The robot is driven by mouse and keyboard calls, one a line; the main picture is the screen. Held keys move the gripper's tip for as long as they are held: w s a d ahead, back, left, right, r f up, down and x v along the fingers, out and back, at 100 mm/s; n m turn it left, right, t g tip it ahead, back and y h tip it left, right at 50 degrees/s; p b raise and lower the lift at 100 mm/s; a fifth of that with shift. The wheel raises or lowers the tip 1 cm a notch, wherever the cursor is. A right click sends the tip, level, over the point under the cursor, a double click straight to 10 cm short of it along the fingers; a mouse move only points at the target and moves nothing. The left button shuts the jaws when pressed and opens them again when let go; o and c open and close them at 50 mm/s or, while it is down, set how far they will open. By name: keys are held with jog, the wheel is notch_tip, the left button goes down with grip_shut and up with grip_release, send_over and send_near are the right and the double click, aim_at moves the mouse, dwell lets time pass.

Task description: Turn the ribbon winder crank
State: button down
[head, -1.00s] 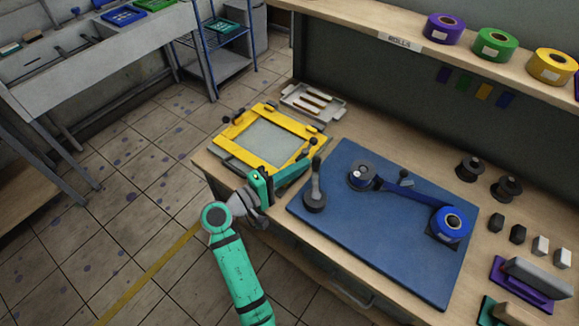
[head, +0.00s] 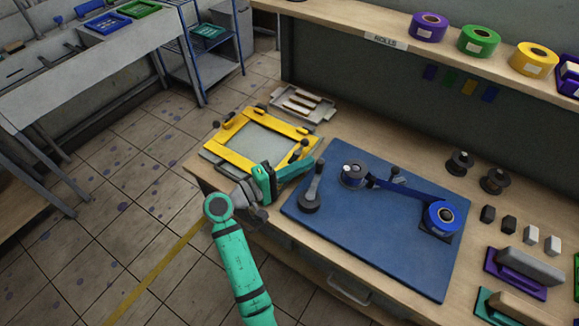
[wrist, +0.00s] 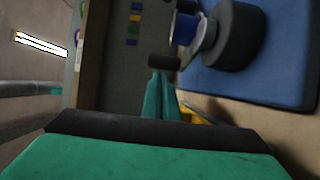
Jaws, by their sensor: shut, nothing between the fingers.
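The ribbon winder sits on a blue board (head: 375,245). Its crank (head: 314,184) is at the board's left edge, a grey arm on a round dark base with a dark knob at its far end. A spool (head: 352,175) and a blue ribbon roll (head: 441,216) are joined by a blue ribbon. My gripper (head: 312,163) is shut and empty, its fingertips at the left side of the crank's knob. In the wrist view, the fingertips (wrist: 161,74) point at the dark knob (wrist: 165,61), close to it. I cannot tell whether they touch.
A yellow frame (head: 232,152) lies left of the board, with a grey tray (head: 318,105) behind it. Dark spools (head: 494,180), small blocks and squeegees (head: 528,262) stand on the right. Coloured rolls (head: 478,41) sit on the shelf above.

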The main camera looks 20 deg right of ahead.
jog(key=shift+a, duration=0.2)
jog(key=a, duration=0.3)
jog(key=s+a, duration=0.1)
jog(key=a, duration=0.6)
jog(key=shift+s+a, duration=0.15)
jog(key=shift+s, duration=0.15)
jog(key=shift+s+a+n+t, duration=0.55)
jog(key=shift+s+n+t, duration=0.05)
jog(key=shift+t, duration=0.3)
jog(key=shift+s+a+n+t+y, duration=0.2)
jog(key=shift+s+a+n+t, duration=0.1)
jog(key=shift+a+t, duration=0.15)
jog(key=shift+s+a+n+t+y, duration=0.2)
jog(key=shift+s+a+n+t, duration=0.1)
jog(key=shift+a+t, duration=0.15)
jog(key=x, duration=0.9)
jog(key=shift+w+d, duration=0.15)
jog(key=shift+d, duration=0.1)
jog(key=d, duration=0.1)
jog(key=s+d, duration=0.1)
jog(key=d, duration=0.1)
jog(key=shift+s+d, duration=0.25)
jog(key=shift+d, duration=0.15)
jog(key=shift+d, duration=0.15)
